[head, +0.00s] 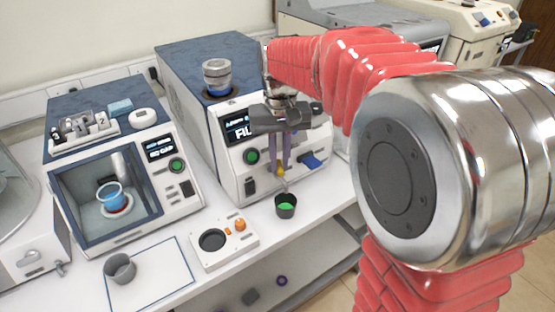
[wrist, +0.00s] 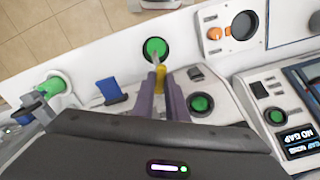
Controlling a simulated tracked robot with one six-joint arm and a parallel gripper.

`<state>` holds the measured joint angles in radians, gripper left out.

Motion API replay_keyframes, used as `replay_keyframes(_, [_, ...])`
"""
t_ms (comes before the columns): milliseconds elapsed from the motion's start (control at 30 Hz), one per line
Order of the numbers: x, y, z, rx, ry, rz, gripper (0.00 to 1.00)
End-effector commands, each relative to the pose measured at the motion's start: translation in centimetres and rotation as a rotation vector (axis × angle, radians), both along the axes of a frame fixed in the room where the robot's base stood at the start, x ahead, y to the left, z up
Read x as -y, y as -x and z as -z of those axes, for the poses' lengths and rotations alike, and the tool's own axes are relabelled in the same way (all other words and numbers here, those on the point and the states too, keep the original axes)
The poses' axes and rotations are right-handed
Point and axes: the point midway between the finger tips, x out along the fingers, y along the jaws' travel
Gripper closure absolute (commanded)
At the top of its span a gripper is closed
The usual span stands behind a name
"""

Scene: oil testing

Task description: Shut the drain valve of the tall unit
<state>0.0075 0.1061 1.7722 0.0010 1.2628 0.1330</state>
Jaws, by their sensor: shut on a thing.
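The tall unit (head: 228,140) is the white machine with a blue-grey top in the middle of the head view. Its drain valve has a small yellow handle (head: 281,172), low on the front face. My gripper (head: 280,166) reaches down in front of the unit, its two purple-grey fingers shut on the yellow handle. In the wrist view the yellow handle (wrist: 160,78) shows between the fingertips. A dark cup (head: 286,211) with green inside stands on the bench below the valve. My gripper hides part of the front panel.
A blue lever (head: 312,161) sits right of the valve and a green button (head: 251,157) left of it. A small white device (head: 224,246), a grey cup (head: 120,268) and a boxy tester (head: 182,205) stand to the left. The bench's front edge is close by.

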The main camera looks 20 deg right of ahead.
Motion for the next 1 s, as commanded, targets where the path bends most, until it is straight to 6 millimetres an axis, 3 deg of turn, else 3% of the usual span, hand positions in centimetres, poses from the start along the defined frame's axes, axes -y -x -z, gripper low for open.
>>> replay_keyframes(1000, [-0.06,0.10,0.04,-0.003,0.004,0.940,1.00])
